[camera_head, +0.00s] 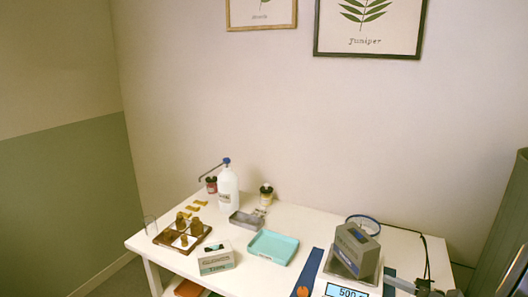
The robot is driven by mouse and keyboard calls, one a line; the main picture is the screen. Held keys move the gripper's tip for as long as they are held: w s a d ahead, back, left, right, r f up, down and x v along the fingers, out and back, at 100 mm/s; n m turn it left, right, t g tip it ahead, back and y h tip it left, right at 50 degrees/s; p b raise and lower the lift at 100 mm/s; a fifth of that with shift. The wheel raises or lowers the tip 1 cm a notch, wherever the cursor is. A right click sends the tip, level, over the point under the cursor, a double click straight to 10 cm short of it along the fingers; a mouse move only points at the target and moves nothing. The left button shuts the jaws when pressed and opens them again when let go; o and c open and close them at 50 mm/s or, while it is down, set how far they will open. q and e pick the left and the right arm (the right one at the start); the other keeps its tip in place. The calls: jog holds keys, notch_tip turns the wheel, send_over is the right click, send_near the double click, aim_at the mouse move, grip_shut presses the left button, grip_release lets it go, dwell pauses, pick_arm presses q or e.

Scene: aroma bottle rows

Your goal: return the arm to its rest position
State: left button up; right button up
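No arm shows clearly at the left, and my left gripper is out of view. Grey and black metal parts (428,289) at the bottom right edge look like my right arm and gripper, cut off by the frame. They are beside the scale, and I cannot tell whether the fingers are open or shut. A scale (347,289) with a lit display reading about 500 stands at the table's front right. A grey box (353,248) with a label sits tilted in the picture on its pan.
The white table (290,222) holds a teal tray (272,247), a white box (216,260), a wooden tray (162,241) with small brown bottles, a white pump bottle (228,187), a grey tray (246,221) and a small jar (266,195). A dark cable (426,258) runs at the right.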

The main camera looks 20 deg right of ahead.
jog(key=a+r+n+g+y, duration=0.35)
jog(key=a+n+g, duration=0.4)
jog(key=a, duration=0.65)
jog(key=s+a+n+g+h+p, duration=0.1)
jog(key=s+a+n+h, duration=0.1)
jog(key=n, duration=0.8)
jog(key=s+a+n+g+h+p, duration=0.1)
jog(key=s+a+n+h, duration=0.2)
jog(key=n, duration=0.7)
jog(key=s+a, duration=0.2)
jog(key=a, duration=0.2)
jog(key=shift+f+n+h+p, duration=0.3)
jog(key=shift+n+h, duration=0.05)
jog(key=shift+a, duration=0.1)
